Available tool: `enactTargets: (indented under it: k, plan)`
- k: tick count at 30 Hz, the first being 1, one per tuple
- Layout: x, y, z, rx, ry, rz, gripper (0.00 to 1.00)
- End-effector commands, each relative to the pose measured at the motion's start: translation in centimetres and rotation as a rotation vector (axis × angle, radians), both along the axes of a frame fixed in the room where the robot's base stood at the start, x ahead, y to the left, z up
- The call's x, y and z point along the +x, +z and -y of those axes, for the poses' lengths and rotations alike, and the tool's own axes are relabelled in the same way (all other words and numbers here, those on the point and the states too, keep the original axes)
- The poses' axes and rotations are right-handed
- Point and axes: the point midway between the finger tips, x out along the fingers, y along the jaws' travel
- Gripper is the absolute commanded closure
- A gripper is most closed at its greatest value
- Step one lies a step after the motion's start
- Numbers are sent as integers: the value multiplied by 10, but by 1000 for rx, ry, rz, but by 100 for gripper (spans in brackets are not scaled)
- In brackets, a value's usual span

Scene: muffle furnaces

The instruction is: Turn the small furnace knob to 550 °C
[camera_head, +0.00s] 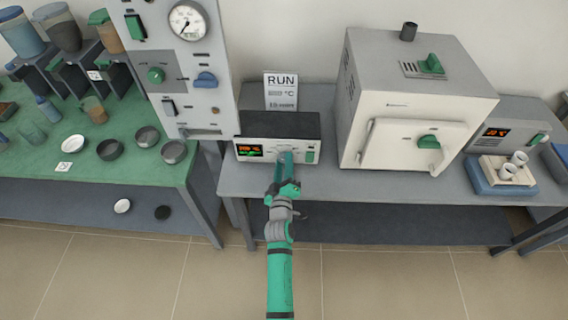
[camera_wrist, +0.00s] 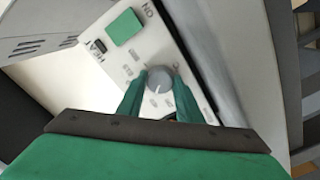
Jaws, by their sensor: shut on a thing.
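The small furnace control box (camera_head: 272,127) stands on the grey bench, left of the big white furnace. Its front panel has a lit display (camera_head: 249,150) with orange and green digits, too small to read. The grey round knob (camera_wrist: 159,79) shows in the wrist view on the white panel, with printed marks around it. My gripper (camera_wrist: 160,90) is shut on the knob, one green finger on each side. In the head view my gripper (camera_head: 285,160) reaches the panel and hides the knob. A green switch (camera_wrist: 123,27) marked ON is beside a HEAT label in the wrist view.
A RUN sign (camera_head: 281,91) stands behind the control box; its lower lines are hard to read. The large furnace (camera_head: 405,100) is close on the right, a tall gauge panel (camera_head: 185,65) close on the left. Crucibles sit on a blue block (camera_head: 500,187) at far right.

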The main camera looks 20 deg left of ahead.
Motion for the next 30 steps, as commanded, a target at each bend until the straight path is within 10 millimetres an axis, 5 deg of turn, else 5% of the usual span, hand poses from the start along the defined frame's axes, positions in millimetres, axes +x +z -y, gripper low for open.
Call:
enactTargets:
  k: [15,30]
  plan:
    - [0,-1,1,311,-2,-91,90]
    - [0,-2,1,383,-1,-113,90]
